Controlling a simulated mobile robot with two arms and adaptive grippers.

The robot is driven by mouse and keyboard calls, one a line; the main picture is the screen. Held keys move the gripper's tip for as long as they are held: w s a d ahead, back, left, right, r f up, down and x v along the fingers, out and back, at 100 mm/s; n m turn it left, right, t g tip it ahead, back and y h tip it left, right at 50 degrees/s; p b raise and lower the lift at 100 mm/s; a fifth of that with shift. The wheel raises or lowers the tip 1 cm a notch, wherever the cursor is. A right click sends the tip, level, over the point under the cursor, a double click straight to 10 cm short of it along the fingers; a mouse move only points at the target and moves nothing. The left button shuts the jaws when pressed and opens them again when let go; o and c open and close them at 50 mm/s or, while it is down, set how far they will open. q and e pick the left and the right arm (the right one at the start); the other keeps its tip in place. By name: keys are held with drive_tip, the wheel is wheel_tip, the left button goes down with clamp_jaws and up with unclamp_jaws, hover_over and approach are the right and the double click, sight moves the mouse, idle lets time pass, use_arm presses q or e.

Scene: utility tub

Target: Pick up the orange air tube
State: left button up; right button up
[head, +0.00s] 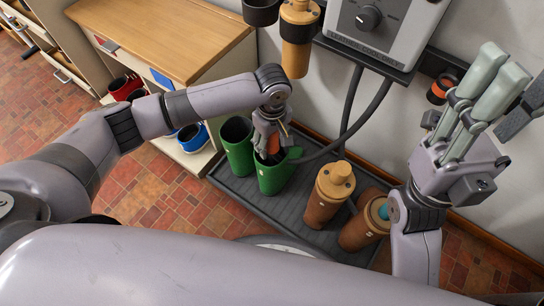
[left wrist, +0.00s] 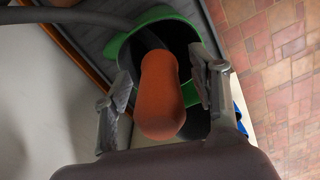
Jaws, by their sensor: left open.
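The orange air tube (left wrist: 160,95) is a rounded orange piece at the end of a dark hose. It sticks up out of the mouth of a green container (left wrist: 190,32) in the left wrist view. In the head view a bit of orange (head: 275,146) shows at the mouth of the right-hand green container (head: 275,178). My left gripper (head: 270,135) is open above that mouth, with one finger on each side of the orange tube and a visible gap to them. My right gripper (head: 495,95) is raised at the right, away from the tube; its finger gap is unclear.
A second green container (head: 237,150) stands close on the left. Brown containers (head: 328,200) stand right on the dark tray (head: 240,186). The dark hose (head: 368,115) runs up to a wall unit (head: 385,28). A wooden cabinet (head: 165,38) stands at the left.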

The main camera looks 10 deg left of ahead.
use_arm(q)
drive_tip(key=shift+f, duration=0.35)
drive_tip(key=shift+c, duration=0.5)
clamp_jaws()
